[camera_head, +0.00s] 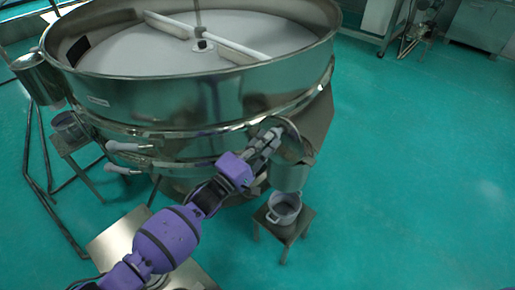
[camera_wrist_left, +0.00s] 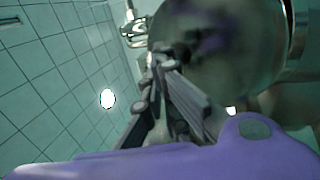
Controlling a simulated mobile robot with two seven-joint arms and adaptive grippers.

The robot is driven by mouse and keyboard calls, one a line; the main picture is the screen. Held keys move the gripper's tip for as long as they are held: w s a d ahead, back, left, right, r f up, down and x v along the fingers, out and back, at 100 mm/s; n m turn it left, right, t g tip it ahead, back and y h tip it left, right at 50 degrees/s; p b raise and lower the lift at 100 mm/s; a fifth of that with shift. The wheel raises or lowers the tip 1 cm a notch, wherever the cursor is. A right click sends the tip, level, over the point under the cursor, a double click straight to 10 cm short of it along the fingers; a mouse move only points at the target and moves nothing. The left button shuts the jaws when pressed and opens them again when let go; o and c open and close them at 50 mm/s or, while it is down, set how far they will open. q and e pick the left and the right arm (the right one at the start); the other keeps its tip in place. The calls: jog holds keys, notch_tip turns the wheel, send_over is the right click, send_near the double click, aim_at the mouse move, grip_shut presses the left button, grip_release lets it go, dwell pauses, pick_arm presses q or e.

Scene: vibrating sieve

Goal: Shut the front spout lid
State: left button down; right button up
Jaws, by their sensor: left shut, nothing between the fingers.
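The front spout (camera_head: 290,174) is a metal cylinder on the right front of the sieve (camera_head: 190,106). Its round metal lid (camera_head: 289,128) stands tilted up above the spout's top, partly hidden by my left gripper. My left gripper (camera_head: 274,134) is shut and empty, with its fingertips close to the lid's left side. In the left wrist view, the shut fingers (camera_wrist_left: 160,62) point at the shiny round lid (camera_wrist_left: 215,40), which reflects purple. I cannot tell whether they touch it. My right gripper is not in view.
A metal pot (camera_head: 284,208) stands on a small stool (camera_head: 285,228) below the spout. Clamp handles (camera_head: 130,147) stick out from the sieve's left front. Another spout (camera_head: 38,78) is at the left. The green floor (camera_head: 420,180) on the right is clear.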

aim_at(276, 129)
pick_arm(q)
jog(key=shift+g+y, duration=0.6)
jog(key=x, duration=0.6)
jog(key=shift+w+r, duration=0.15)
jog(key=shift+r, duration=0.2)
jog(key=w+d+f+g+y+b, duration=0.2)
jog(key=w+d+f+g+y, duration=0.4)
jog(key=w+d+f+y, duration=0.1)
jog(key=shift+w+d+f+g, duration=0.4)
jog(key=shift+w+d+f, duration=0.15)
jog(key=shift+w+d, duration=0.2)
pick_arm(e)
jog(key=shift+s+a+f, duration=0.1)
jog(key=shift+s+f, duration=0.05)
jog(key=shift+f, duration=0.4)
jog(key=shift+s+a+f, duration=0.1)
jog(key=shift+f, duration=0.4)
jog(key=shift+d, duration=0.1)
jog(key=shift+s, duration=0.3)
